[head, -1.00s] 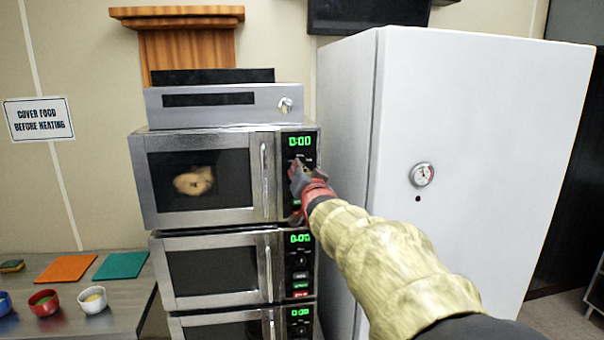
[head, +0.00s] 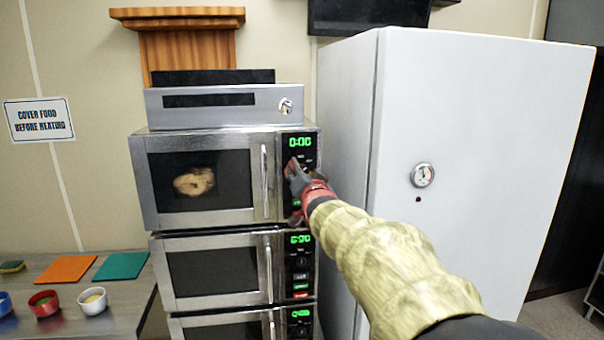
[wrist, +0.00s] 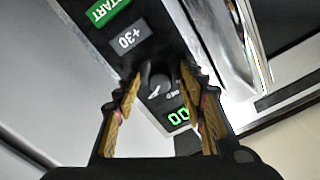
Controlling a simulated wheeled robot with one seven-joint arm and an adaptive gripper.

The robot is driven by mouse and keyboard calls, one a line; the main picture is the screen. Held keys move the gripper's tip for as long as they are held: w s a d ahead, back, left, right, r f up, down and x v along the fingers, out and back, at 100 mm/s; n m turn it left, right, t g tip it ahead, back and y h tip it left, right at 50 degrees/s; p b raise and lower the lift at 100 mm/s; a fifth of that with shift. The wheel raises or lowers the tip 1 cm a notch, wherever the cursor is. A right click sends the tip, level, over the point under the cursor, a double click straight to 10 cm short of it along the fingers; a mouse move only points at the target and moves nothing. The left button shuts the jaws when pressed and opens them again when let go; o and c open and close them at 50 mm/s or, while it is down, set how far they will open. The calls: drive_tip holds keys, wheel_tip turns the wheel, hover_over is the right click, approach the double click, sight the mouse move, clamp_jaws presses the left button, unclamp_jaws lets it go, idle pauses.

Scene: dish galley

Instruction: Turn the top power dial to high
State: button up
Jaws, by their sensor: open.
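Three microwaves are stacked, and the top microwave (head: 215,180) has its door closed with something round and tan behind the window. Its control panel carries a green 0:00 display (head: 299,142). My gripper (head: 293,168) is in front of that panel in the head view and hides the dial there. In the wrist view the black power dial (wrist: 158,83) shows between the two open fingers of my gripper (wrist: 162,90). I cannot tell whether the fingers touch it. The dial's exact setting is too small to read.
The middle microwave (head: 212,272) is directly below. A metal counter (head: 125,312) at lower left holds bowls and mats. A steel box (head: 220,118) sits on top.

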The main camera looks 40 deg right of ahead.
drive_tip(key=v, duration=1.2)
idle(0.5)
drive_tip(key=s+a+f+n+g+y, duration=0.2)
drive_tip(key=s+a+f+g, duration=0.15)
drive_tip(key=f, duration=0.55)
drive_tip(key=s+a+f+n+g+y, duration=0.2)
drive_tip(key=s+f+g, duration=0.15)
drive_tip(key=f, duration=0.55)
drive_tip(key=s+a+f+n+g+y, duration=0.1)
drive_tip(key=s+a, duration=0.3)
drive_tip(key=a, duration=0.4)
drive_tip(key=s+a+f+n+y, duration=0.2)
drive_tip(key=s+a+f+n, duration=0.2)
drive_tip(key=a, duration=0.4)
drive_tip(key=s+a+f+n+g+y, duration=0.1)
drive_tip(key=s+a+f+n+y, duration=0.1)
drive_tip(key=s+a, duration=0.3)
drive_tip(key=shift+s+a+f+n+g+y, duration=0.35)
drive_tip(key=shift+a+f+n, duration=0.3)
drive_tip(key=shift+a, duration=1.3)
